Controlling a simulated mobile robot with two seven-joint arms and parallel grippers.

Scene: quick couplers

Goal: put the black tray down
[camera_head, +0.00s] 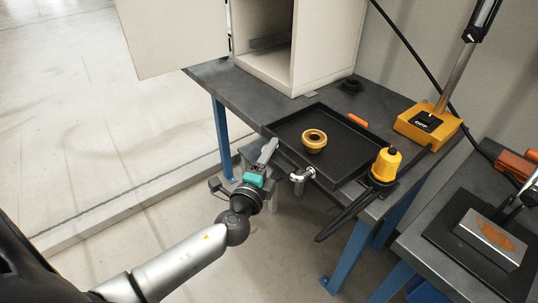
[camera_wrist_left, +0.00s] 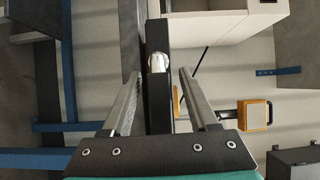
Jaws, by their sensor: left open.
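The black tray (camera_head: 348,153) rests flat on the dark table, its front edge near the table's front edge. A brass-coloured ring (camera_head: 314,141) lies in it. A silver knob (camera_head: 298,174) is at the tray's front side; a silver knob also shows in the left wrist view (camera_wrist_left: 158,62). My left gripper (camera_head: 268,150) is at the tray's front left edge. In the left wrist view its two fingers (camera_wrist_left: 160,85) are apart, with a dark bar, apparently the tray's edge, between them. I cannot tell whether they touch it. My right gripper is out of view.
A yellow lamp-like part (camera_head: 385,164) stands right of the tray. An orange piece (camera_head: 357,120) lies at the tray's far side. A pale cabinet (camera_head: 310,45) stands behind, its door open to the left. A yellow-based stand (camera_head: 428,125) is at the back right. A second bench (camera_head: 460,255) stands at right.

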